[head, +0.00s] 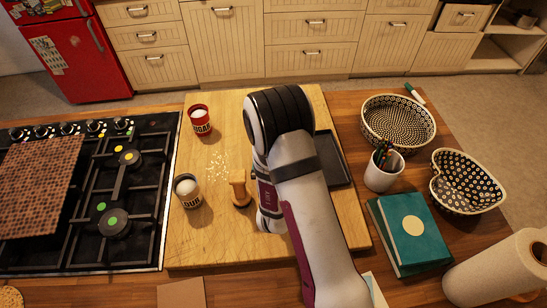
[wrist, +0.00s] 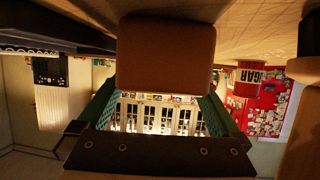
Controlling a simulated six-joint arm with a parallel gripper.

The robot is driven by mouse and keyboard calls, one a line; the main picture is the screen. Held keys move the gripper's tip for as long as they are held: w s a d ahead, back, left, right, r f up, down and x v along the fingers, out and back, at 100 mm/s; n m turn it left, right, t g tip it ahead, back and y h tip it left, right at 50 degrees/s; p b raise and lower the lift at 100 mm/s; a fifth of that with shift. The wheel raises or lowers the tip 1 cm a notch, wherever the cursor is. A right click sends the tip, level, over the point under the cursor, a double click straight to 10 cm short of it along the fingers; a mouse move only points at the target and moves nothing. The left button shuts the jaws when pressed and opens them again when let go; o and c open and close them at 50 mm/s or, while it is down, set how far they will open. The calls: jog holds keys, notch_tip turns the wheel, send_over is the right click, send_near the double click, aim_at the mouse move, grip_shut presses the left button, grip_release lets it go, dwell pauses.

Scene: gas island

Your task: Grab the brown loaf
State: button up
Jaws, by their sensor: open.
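The brown loaf (wrist: 165,55) shows as a smooth, rounded brown block at the upper middle of the wrist view. It is straight ahead of my gripper (wrist: 161,95), whose two green-padded fingers are spread apart on either side below it. The loaf hides the fingertips, so I cannot tell whether they touch it. In the head view my arm covers the gripper, and I cannot see the loaf there. The wooden board (head: 220,245) lies under the arm.
A sugar tin (head: 201,121), a flour tin (head: 187,190) and a wooden piece (head: 240,188) stand left of my arm. A black tray (head: 334,160) is right of it. Further right are a pen cup (head: 383,172), patterned bowls (head: 398,121) and a teal book (head: 408,235). The stove (head: 130,220) is left.

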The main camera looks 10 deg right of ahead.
jog(key=shift+x, duration=1)
grip_shut()
jog(key=shift+r, duration=0.15)
